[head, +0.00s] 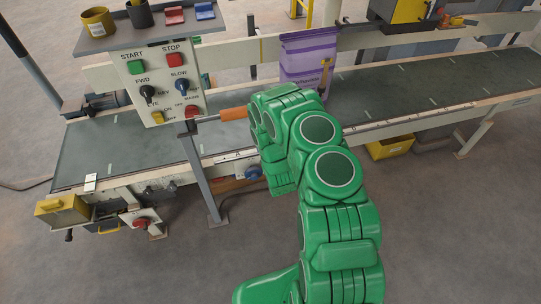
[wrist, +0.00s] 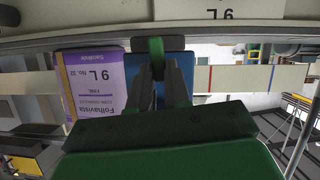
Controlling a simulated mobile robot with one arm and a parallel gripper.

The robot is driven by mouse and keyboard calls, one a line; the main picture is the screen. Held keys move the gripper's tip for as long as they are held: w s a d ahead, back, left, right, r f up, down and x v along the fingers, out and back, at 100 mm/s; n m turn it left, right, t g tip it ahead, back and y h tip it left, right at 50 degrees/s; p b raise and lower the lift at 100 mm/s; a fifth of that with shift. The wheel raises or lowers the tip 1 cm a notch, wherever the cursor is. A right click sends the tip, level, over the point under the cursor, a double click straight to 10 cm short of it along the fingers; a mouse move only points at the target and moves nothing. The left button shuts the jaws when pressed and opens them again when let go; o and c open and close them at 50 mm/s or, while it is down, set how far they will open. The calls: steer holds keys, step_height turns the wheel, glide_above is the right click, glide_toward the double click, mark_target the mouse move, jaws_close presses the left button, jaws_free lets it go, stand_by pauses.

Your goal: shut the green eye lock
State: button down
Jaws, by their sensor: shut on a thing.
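In the wrist view my gripper (wrist: 161,68) is shut on a small green piece, which I take to be the green eye lock (wrist: 156,46). It stands in front of a blue block (wrist: 173,72), whose lower part is hidden by my fingers. I cannot tell from this view how far the lock is turned. In the head view my green arm hides both the gripper and the lock.
A purple and white sack (head: 308,56) stands on the conveyor belt (head: 400,84); it also shows in the wrist view (wrist: 92,85). A control panel (head: 157,85) stands left of my arm, with an orange-gripped rod (head: 234,113) beside it. A yellow bin (head: 390,147) lies below the conveyor.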

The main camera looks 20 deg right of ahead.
steer(key=shift+a+f+n+t+h, duration=0.6)
steer(key=shift+n+h, duration=0.45)
steer(key=shift+n, duration=1)
steer(key=shift+a+f+n+t+h, duration=0.5)
steer(key=shift+f+n+h, duration=0.4)
steer(key=shift+n, duration=1.2)
steer(key=shift+a+f+n+t+h, duration=0.5)
steer(key=shift+n+h, duration=0.65)
steer(key=shift+n, duration=0.9)
steer(key=shift+a, duration=0.15)
steer(key=c, duration=1.1)
jaws_free()
steer(key=shift+s, duration=0.1)
steer(key=shift+v, duration=3.85)
